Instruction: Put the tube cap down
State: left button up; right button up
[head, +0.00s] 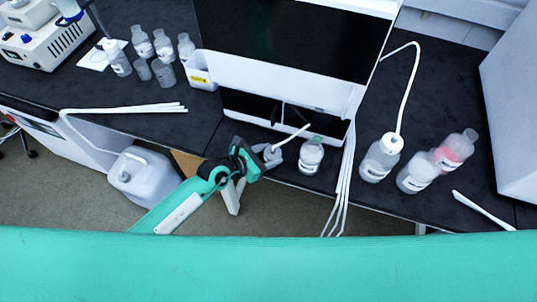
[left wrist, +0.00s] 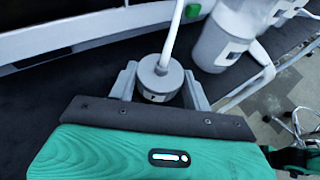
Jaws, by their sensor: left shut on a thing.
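The tube cap (left wrist: 160,80) is a grey round cap with a white tube (left wrist: 173,35) rising from its top. My left gripper (left wrist: 160,90) is shut on the cap, with one finger on each side of it. I cannot tell whether the cap touches the bench. My right gripper is not in view.
The white and black instrument (head: 285,75) stands behind the gripper. Bottles (head: 380,158) stand to the right, one with a tube in its cap. Tubes (head: 345,180) hang over the bench edge. A white canister (head: 143,175) stands below at left. The left bench front (head: 150,125) is mostly clear.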

pick_arm(q)
jog(key=shift+w+f, duration=0.25)
jog(key=shift+f, duration=0.3)
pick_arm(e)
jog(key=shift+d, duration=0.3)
pick_arm(q)
jog(key=o, duration=1)
jog(key=shift+f, duration=0.1)
jog(key=v, duration=1.2)
jog(key=shift+b, duration=0.35)
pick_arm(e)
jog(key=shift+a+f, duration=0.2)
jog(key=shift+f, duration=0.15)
